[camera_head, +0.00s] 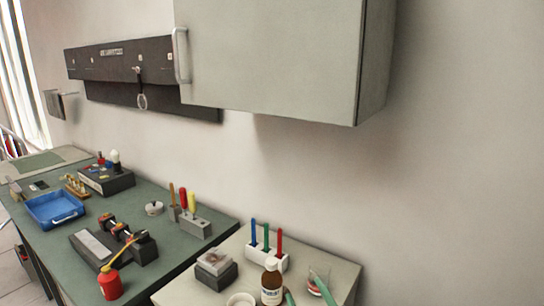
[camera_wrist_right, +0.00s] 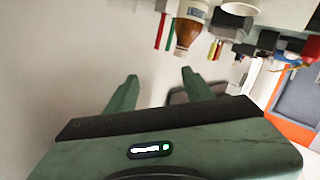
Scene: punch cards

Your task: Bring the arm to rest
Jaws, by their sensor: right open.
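My right gripper (camera_head: 307,292) shows at the bottom edge of the head view, its two green fingers apart. It is at the right end of the bench, just right of a brown bottle (camera_head: 271,283). In the right wrist view the gripper (camera_wrist_right: 160,78) is open, with nothing between its fingers. That view is upside down, and the bottle (camera_wrist_right: 190,32) hangs beyond the fingertips. The rest of my right arm is out of the head view. My left gripper is in neither view.
A white holder with blue, green and red pens (camera_head: 265,255) stands behind the bottle. A grey block (camera_head: 213,270) and a white cup (camera_head: 240,299) are to its left. A red oil can (camera_head: 110,283) and blue tray (camera_head: 54,209) are farther left. A cabinet (camera_head: 270,60) hangs above.

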